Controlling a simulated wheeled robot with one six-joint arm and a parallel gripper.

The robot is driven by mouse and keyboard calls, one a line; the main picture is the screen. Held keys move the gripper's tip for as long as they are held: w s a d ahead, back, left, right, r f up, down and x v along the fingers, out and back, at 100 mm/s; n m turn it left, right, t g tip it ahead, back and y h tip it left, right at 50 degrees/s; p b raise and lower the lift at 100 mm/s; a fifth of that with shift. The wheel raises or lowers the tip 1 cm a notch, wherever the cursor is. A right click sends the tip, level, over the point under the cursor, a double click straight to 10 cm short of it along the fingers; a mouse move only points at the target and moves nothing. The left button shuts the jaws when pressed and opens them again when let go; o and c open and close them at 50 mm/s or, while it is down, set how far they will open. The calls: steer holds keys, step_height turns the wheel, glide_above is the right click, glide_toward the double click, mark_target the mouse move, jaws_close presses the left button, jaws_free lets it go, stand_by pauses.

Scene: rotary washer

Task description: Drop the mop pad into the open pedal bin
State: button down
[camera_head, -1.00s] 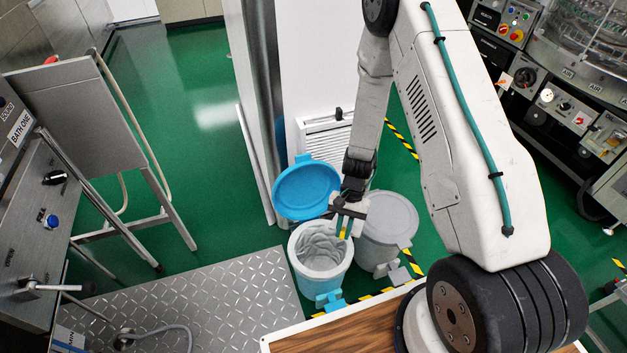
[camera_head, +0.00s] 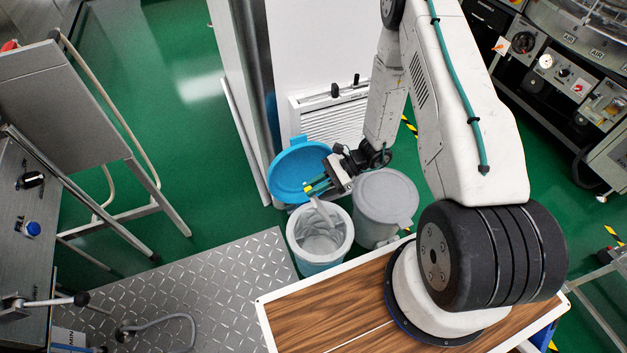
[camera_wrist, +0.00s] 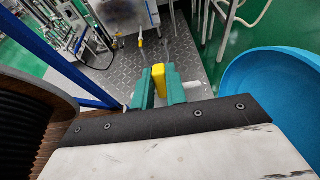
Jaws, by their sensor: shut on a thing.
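My gripper (camera_head: 322,187) is by the raised blue lid (camera_head: 288,176) and above the back of the open pedal bin (camera_head: 346,240), its fingers pointing left. In the wrist view its teal fingers (camera_wrist: 160,88) are shut on a small yellow piece (camera_wrist: 159,76), which I take to be the mop pad or its edge. A pale flap (camera_head: 319,209) stands at the bin's back rim under the fingers; I cannot tell whether it is liner or hanging pad. The bin holds a crumpled pale lining. The blue lid also shows at the right in the wrist view (camera_wrist: 270,100).
A closed grey bin (camera_head: 385,197) stands right of the open one. A white louvred panel (camera_head: 330,118) is behind. The wood-topped surface (camera_head: 320,318) is in front. Metal floor plate (camera_head: 220,275) and a steel frame (camera_head: 135,170) lie left.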

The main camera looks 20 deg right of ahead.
step_height(320, 180, down, 12)
stand_by(0.7)
steer(key=c, duration=1.3)
jaws_free()
steer(key=shift+c, duration=0.2)
steer(key=v, duration=0.7)
steer(key=shift+d, duration=0.4)
steer(key=shift+r, duration=0.15)
